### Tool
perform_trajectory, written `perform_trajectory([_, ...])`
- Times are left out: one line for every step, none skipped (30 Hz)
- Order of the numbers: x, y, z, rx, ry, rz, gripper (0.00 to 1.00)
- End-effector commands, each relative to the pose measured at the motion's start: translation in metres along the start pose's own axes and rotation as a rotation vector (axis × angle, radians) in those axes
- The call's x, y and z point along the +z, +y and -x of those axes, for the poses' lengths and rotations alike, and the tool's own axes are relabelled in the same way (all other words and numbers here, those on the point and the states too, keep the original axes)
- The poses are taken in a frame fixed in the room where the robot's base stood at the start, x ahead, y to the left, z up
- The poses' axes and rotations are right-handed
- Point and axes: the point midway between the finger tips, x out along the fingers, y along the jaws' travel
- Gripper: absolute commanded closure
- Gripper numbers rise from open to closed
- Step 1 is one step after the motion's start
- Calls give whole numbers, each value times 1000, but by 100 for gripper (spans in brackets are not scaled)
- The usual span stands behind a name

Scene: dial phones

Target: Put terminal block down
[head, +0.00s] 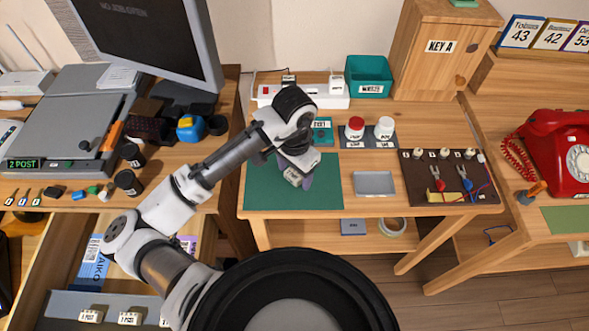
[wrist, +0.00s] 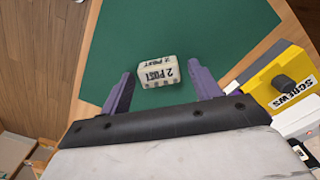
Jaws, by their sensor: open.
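The terminal block (wrist: 159,75) is a small cream block marked "2 POST". In the wrist view it lies over the green mat (wrist: 190,28), between the fingertips of my gripper (wrist: 158,72). The fingers are open: the left one is close to the block, and a gap shows before the right one. In the head view my gripper (head: 300,178) is low over the right part of the green mat (head: 268,190), and the block (head: 292,178) is partly hidden by it. I cannot tell for certain whether the block rests fully on the mat.
A yellow box marked "SCREWS" (wrist: 281,84) is just right of my gripper in the wrist view. A grey tray (head: 374,183) and a dark tool board (head: 447,178) lie to the right. Other post blocks (head: 129,318) sit in the open drawer. The mat's left part is clear.

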Motion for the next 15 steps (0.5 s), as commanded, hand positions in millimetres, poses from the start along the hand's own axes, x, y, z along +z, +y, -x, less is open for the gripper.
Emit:
perform_trajectory([0,0,0,0,0,0,37])
perform_trajectory([0,0,0,0,0,0,37])
perform_trajectory([0,0,1,0,0,0,37])
perform_trajectory([0,0,2,0,0,0,37])
perform_trajectory([0,0,3,-1,0,0,37])
perform_trajectory([0,0,6,-1,0,0,37])
perform_trajectory([0,0,7,0,1,-1,37])
perform_trajectory([-1,0,11,0,2,-1,37])
perform_trajectory([-1,0,17,-1,2,-2,37])
perform_trajectory([-1,0,22,-1,2,-2,37])
perform_trajectory([-1,0,28,-1,3,-2,37])
perform_trajectory([-1,0,37,-2,3,-2,37])
perform_trajectory([-1,0,44,-2,3,-2,37])
perform_trajectory([-1,0,51,-3,3,-2,37])
perform_trajectory([-1,0,60,-2,3,-3,37])
